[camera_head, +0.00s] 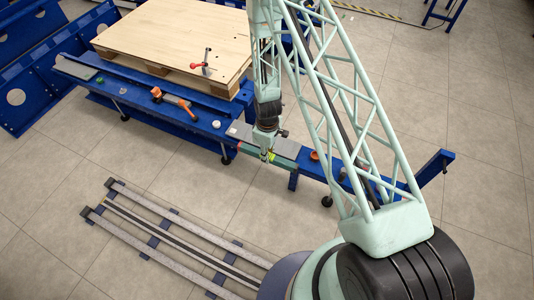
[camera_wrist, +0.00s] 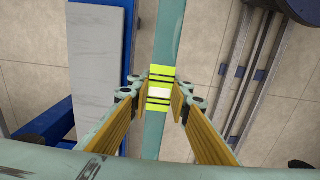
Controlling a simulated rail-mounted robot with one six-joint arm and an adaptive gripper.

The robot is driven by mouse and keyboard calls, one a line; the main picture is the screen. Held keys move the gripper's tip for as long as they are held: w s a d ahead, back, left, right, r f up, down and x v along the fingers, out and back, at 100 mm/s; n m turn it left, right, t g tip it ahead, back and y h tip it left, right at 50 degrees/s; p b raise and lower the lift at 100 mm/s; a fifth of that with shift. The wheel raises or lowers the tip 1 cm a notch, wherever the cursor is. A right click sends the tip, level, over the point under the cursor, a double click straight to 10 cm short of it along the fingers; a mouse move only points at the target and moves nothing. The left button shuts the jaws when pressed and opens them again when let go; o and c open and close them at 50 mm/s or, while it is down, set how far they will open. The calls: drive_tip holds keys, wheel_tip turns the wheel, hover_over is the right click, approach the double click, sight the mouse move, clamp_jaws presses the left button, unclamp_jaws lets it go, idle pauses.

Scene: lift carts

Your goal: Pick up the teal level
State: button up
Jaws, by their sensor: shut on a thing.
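The teal level (camera_wrist: 167,35) is a long, narrow bar with yellow-green and pale bands at its middle. In the wrist view it runs upright through the picture between the two fingers of my gripper (camera_wrist: 159,98), which is shut on it at the bands. In the head view my gripper (camera_head: 267,155) is at the near edge of the blue cart, and the level (camera_head: 249,152) shows there as a short teal strip, partly hidden by my arm. It appears to be over the floor just beside the cart; its height is unclear.
The blue lift cart (camera_head: 205,120) carries a grey plate (camera_head: 283,146), an orange-handled tool (camera_head: 180,103) and an orange ring (camera_head: 314,155). A wooden pallet (camera_head: 170,38) stands behind. Floor rails (camera_head: 180,235) lie at lower left. Open tiled floor lies right.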

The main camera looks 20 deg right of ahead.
drive_tip(key=shift+r, duration=0.1)
idle(0.6)
drive_tip(key=shift+w+d+r+m, duration=0.1)
drive_tip(key=shift+r+m, duration=0.5)
drive_tip(key=shift+r, duration=0.25)
wheel_tip(320, 180, up, 14)
drive_tip(key=d+m, duration=0.2)
drive_tip(key=m, duration=0.6)
drive_tip(key=shift+m, duration=0.4)
drive_tip(key=shift+w+a, duration=0.1)
drive_tip(key=shift+w, duration=0.1)
